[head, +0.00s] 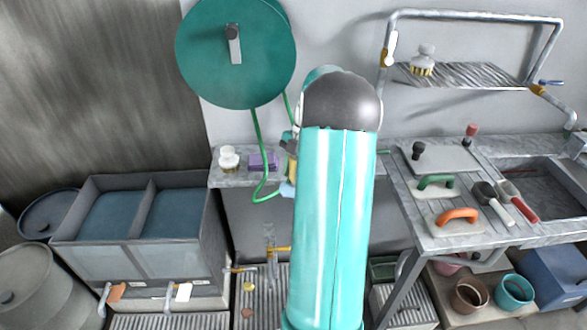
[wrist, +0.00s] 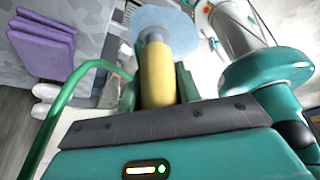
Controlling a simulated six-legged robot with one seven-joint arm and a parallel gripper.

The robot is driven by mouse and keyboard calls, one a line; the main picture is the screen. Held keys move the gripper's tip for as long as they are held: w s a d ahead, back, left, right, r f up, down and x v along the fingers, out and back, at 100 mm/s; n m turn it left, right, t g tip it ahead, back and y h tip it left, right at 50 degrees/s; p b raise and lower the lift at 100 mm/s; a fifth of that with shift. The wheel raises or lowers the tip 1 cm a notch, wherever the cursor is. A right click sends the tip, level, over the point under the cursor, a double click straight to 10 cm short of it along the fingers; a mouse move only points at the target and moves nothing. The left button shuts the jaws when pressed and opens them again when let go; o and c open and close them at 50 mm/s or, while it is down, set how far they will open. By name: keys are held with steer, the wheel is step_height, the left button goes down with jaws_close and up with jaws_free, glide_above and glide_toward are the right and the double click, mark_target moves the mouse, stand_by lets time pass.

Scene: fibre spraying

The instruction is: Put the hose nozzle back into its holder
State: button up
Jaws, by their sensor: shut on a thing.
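The hose nozzle has a yellow barrel and a pale blue disc-shaped end. In the wrist view the nozzle (wrist: 157,75) sits between the fingers of my gripper (wrist: 158,92), which is shut on it. In the head view the nozzle (head: 291,168) shows just left of my arm, in front of the ledge, with its blue end low. My gripper there is mostly hidden by my arm. A green hose (head: 257,140) hangs from the round teal reel (head: 215,60) and loops up to the nozzle. I cannot clearly make out the holder in either view.
A twin-basin tank (head: 128,225) stands lower left. A workbench (head: 400,190) with several hand tools is on the right, below a wall rack (head: 465,75).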

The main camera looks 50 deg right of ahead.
steer(key=shift+f, duration=1.15)
steer(key=o, duration=1.1)
steer(key=shift+o, duration=0.2)
steer(key=v, duration=1.3)
steer(key=shift+r, duration=0.4)
steer(key=shift+d, duration=0.1)
